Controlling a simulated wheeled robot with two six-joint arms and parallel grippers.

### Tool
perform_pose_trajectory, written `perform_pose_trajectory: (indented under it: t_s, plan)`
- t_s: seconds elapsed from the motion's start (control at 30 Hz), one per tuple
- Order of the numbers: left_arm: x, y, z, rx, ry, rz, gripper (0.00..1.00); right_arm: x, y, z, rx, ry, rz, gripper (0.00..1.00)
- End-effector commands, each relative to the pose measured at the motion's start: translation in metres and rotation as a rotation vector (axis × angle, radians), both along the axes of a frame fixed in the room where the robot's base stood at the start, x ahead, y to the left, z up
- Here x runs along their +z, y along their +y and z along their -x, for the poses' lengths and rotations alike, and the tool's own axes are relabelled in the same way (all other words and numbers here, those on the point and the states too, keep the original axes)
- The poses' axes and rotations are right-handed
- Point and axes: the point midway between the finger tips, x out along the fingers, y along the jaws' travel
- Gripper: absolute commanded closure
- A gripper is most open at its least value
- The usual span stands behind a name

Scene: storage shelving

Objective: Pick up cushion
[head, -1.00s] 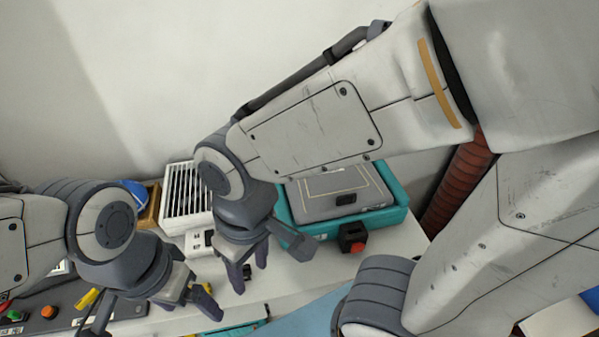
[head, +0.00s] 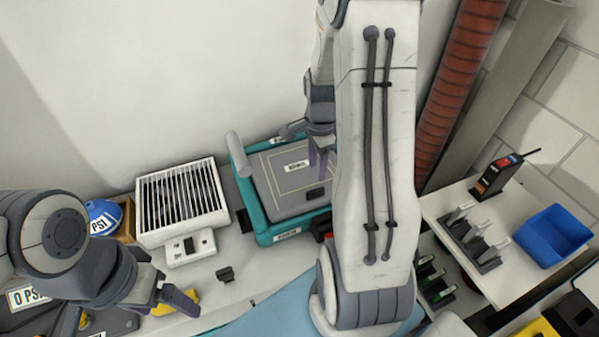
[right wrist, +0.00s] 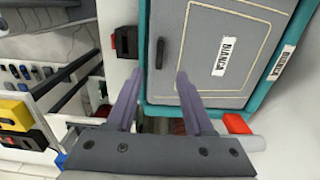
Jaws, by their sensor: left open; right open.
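A grey, square, flat pad (head: 285,198) with a pale outline and a white label lies in a teal tray (head: 249,205) on the table; I take it to be the cushion. My right gripper (head: 319,165) is open and empty, above the pad's right side in the head view. My arm hides the tray's right end. In the right wrist view the pad (right wrist: 205,65) lies ahead of my open fingers (right wrist: 161,78), with a dark handle-like piece near its left edge. My left gripper (head: 178,298) is open and empty, low at the left, away from the tray.
At the right, a white shelf holds a blue bin (head: 552,236) and a black radio (head: 495,178). A red-brown pipe (head: 455,85) rises behind.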

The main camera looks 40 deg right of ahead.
Motion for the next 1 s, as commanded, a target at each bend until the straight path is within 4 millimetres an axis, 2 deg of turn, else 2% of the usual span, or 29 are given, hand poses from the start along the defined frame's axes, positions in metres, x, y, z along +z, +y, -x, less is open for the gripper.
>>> perform_pose_trajectory:
  t_s: [0.1,0.33,0.6,0.9,0.93,1.0]
  plan:
    - [0.001,0.0,0.0,0.0,0.0,0.0,0.15,-0.017,0.001,0.0,0.003,0.003,-0.002,0.47]
    - [0.005,0.0,0.0,0.0,0.0,0.0,0.15,-0.034,0.001,0.001,0.005,0.003,-0.002,0.47]
    - [0.011,0.0,0.0,0.0,0.0,0.0,0.15,-0.071,0.001,0.001,0.005,0.002,-0.001,0.47]
    - [0.011,0.0,0.0,0.0,0.0,0.0,0.15,-0.077,0.001,0.0,0.005,-0.002,0.0,0.47]
    - [0.011,0.0,0.0,0.0,0.0,0.0,0.15,-0.077,0.001,0.0,0.005,-0.002,0.0,0.55]
    - [0.011,0.0,0.0,0.0,0.0,0.0,0.15,-0.077,0.001,0.0,0.005,-0.001,0.0,0.82]
